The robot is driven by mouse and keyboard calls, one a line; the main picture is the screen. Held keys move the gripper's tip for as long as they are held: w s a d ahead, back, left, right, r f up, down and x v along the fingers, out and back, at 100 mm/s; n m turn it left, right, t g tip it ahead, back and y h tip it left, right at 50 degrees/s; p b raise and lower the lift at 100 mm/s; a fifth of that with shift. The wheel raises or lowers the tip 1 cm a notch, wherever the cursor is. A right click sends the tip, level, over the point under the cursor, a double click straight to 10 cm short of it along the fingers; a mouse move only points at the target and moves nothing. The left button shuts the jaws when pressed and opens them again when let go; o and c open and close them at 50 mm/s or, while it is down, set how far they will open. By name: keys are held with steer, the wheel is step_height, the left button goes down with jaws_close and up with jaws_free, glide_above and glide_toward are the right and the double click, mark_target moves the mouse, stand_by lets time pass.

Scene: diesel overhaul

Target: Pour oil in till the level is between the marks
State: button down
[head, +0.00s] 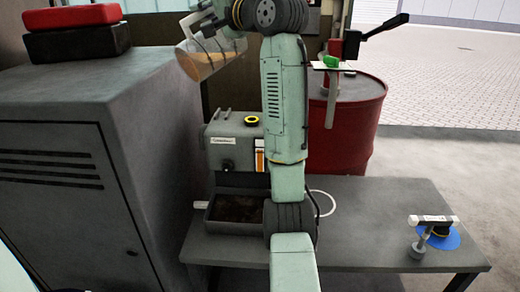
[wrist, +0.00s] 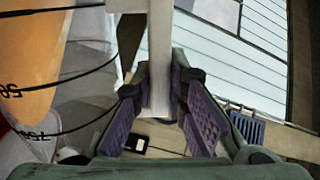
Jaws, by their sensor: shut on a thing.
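A clear jug (head: 203,62) with amber oil hangs tilted at the top of the head view, above the grey engine housing (head: 229,146). In the wrist view the jug (wrist: 38,75) fills the left side, with black graduation lines. My gripper (wrist: 159,90) is shut on its pale upright handle (wrist: 160,50). The housing's top has a round black opening or cap with a yellow ring (head: 251,120), below and right of the jug. An upright orange-and-white gauge strip (head: 260,158) is on its front, partly hidden by my arm. The oil level against the marks is too small to read.
A dark tray (head: 230,226) sits before the housing on the grey bench (head: 375,215). A grey cabinet (head: 75,130) stands left, with red and black cases. A red drum (head: 357,125) stands behind. A blue disc (head: 440,238) and a T-handled tool (head: 420,245) lie right.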

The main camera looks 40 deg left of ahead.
steer(key=shift+s+r, duration=0.15)
steer(key=shift+r, duration=0.4)
steer(key=shift+f, duration=0.1)
